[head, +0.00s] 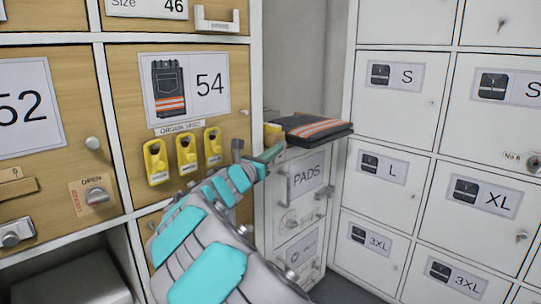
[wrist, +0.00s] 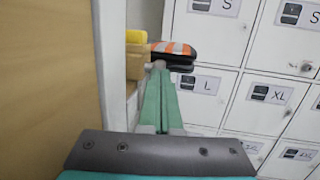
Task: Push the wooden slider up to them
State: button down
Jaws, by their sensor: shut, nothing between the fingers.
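Folded dark trousers with orange and silver stripes (head: 315,127) lie on top of the narrow white PADS cabinet. They also show in the wrist view (wrist: 175,50), just beyond my fingertips. A light wooden block, seemingly the slider (wrist: 135,66), sits left of the trousers with a yellow piece (wrist: 134,37) above it. The yellow piece shows in the head view (head: 272,132), close to the trousers' left end. My gripper (wrist: 159,68) is shut and empty. Its tips are just right of the wooden block, in front of the trousers; I cannot tell whether they touch either.
The wooden locker door 54 (head: 225,85) stands close on the left, with three yellow tags (head: 186,153) on hooks. The PADS cabinet (head: 305,180) has protruding handles. White lockers marked by size (head: 390,95) fill the right. An open dark compartment (head: 75,280) is at lower left.

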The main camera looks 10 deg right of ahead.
jog(key=shift+d+r, duration=0.1)
jog(key=p+x, duration=0.1)
jog(key=x, duration=0.1)
jog(key=shift+w+d+p, duration=0.15)
jog(key=shift+d+p, duration=0.2)
jog(key=shift+d, duration=0.05)
jog(key=shift+f, duration=0.2)
